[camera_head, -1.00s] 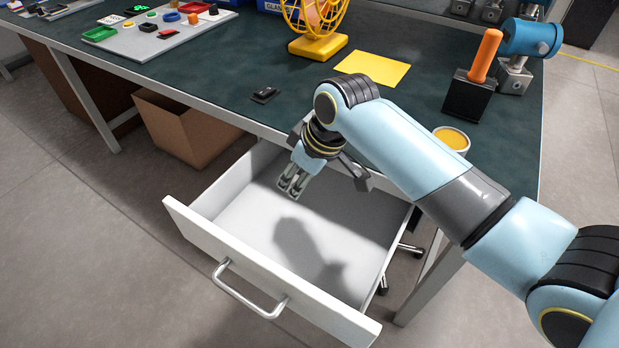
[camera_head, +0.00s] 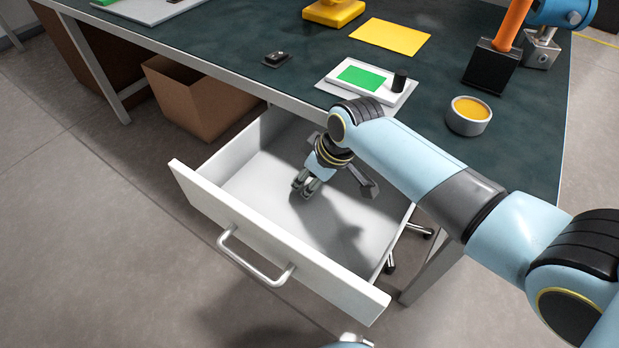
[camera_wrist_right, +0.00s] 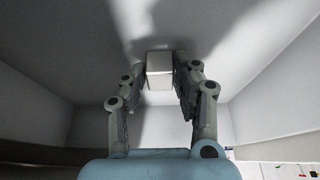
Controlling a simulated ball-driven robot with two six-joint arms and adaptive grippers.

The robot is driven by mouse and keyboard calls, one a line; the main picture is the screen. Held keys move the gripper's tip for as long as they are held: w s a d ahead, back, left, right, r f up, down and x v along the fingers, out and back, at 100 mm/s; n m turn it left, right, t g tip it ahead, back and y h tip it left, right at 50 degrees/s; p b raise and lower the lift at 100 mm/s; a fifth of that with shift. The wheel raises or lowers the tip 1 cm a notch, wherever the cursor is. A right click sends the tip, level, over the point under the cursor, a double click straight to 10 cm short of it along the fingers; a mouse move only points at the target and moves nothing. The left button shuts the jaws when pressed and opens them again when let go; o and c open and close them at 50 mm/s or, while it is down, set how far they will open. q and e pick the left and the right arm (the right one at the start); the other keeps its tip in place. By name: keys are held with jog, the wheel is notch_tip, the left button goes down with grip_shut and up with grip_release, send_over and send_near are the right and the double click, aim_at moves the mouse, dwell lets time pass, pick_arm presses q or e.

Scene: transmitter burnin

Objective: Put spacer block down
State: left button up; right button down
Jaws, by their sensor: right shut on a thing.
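The spacer block (camera_wrist_right: 159,68) is a small pale block between the fingertips of my right gripper (camera_head: 305,188) in the right wrist view. My right gripper is shut on it. The gripper points down inside the open white drawer (camera_head: 245,240), over the drawer floor. Whether the block touches the drawer floor, I cannot tell. In the head view the block is hidden or too small to make out.
The drawer hangs under the dark green bench (camera_head: 220,45), its walls close around the gripper. On the bench are a device with a green panel (camera_head: 362,78), a yellow sheet (camera_head: 390,37) and a cup (camera_head: 468,115). A cardboard box (camera_head: 200,98) stands below.

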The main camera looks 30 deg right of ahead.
jog(key=c, duration=1)
grip_release()
jog(key=p+v, duration=0.3)
jog(key=v, duration=0.9)
jog(key=shift+p, duration=0.35)
